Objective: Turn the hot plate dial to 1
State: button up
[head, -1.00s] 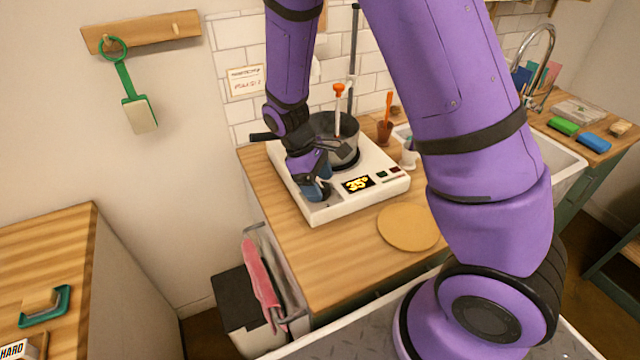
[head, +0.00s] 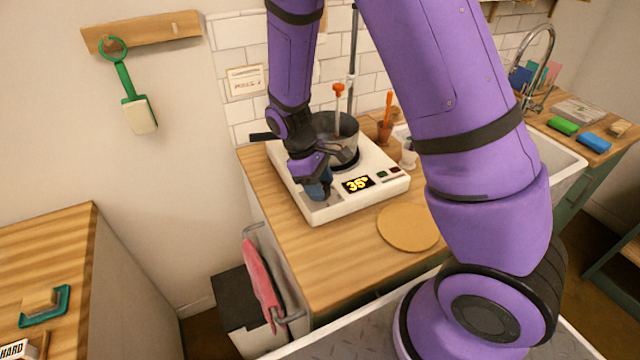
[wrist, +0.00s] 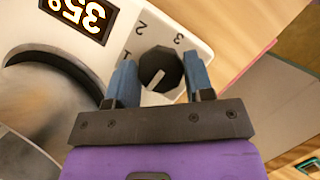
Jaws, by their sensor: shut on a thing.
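The white hot plate (head: 345,207) stands on the wooden counter, its display (head: 358,184) reading 35°. My gripper (head: 319,190) is at its front left corner and hides the dial in the head view. In the wrist view the dark dial (wrist: 161,68) sits between the two blue fingers of my gripper (wrist: 162,82), which is shut on it. The numbers 1, 2 and 3 are printed around the dial. A pale line on the dial points to the lower left of the wrist picture, below the 1.
A grey pot (head: 338,128) with a thermometer sits on the plate, behind my gripper. A round wooden board (head: 408,227) lies in front of the plate. A pink towel (head: 260,285) hangs at the counter's left side.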

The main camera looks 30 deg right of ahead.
jog(key=m+y, duration=0.1)
jog(key=m, duration=0.1)
jog(key=m+g, duration=0.1)
jog(key=m, duration=0.2)
jog(key=shift+w+d+m+y, duration=0.1)
jog(key=shift+m+y, duration=0.2)
jog(key=shift+y, duration=0.1)
jog(key=m+y, duration=0.2)
jog(key=m, duration=0.3)
jog(key=shift+m, duration=0.4)
jog(key=o, duration=0.9)
jog(key=v, duration=1)
jog(key=shift+d+r, duration=0.25)
jog(key=shift+r, duration=0.15)
jog(key=shift+w, duration=0.1)
